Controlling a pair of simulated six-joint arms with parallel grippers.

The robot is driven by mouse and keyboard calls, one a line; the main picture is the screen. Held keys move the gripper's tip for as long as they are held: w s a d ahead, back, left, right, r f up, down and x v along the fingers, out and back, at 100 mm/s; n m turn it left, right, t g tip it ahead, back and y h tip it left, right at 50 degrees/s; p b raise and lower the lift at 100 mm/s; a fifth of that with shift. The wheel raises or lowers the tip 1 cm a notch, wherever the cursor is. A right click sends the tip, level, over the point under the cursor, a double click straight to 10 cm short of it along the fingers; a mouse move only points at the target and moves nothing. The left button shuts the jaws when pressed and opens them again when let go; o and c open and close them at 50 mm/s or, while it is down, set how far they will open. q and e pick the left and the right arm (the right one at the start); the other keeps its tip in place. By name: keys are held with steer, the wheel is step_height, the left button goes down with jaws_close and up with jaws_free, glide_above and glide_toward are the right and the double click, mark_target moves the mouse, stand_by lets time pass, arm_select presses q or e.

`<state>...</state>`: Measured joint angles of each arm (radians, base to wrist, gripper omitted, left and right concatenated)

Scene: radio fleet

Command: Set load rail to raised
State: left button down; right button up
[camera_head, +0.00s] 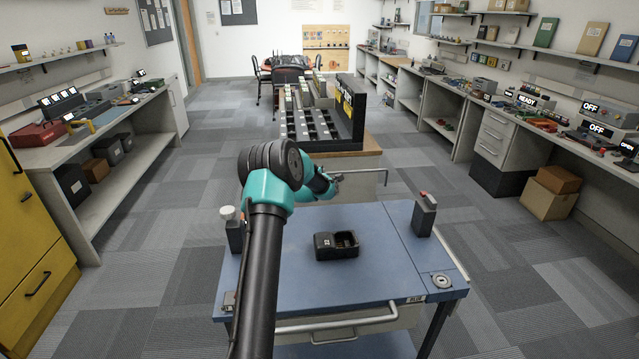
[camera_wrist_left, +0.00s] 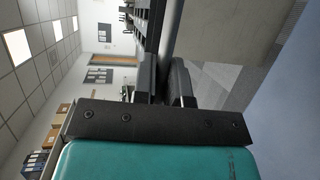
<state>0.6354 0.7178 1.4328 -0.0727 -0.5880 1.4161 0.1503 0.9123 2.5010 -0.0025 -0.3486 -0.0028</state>
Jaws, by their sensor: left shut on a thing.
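The load rail (camera_head: 365,170) is a thin grey bar at the back of the blue-topped cart (camera_head: 385,285). It runs left to right, and its right end bends downward. My left gripper (camera_head: 335,177) is shut on its left part, which my arm and gripper partly hide. In the left wrist view, the gripper's dark fingers (camera_wrist_left: 166,82) close around the rail (camera_wrist_left: 171,35). The rail shows above the cart's back edge in the head view; I cannot tell its exact setting. My right gripper is not in view.
A black cradle (camera_head: 337,246) sits on the cart top. Posts stand at its left (camera_head: 233,232) and right (camera_head: 424,215). A black sorting rack (camera_head: 322,125) stands on a wooden stand behind the cart. Benches line both sides, with free carpet between.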

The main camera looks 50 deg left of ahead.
arm_select(q)
steer(key=shift+r, duration=0.4)
steer(key=c, duration=1.5)
jaws_free()
steer(key=o, duration=0.3)
steer(key=shift+f, duration=0.1)
steer(key=v, duration=1.7)
steer(key=shift+s+d+f, duration=0.1)
steer(key=shift+s, duration=0.1)
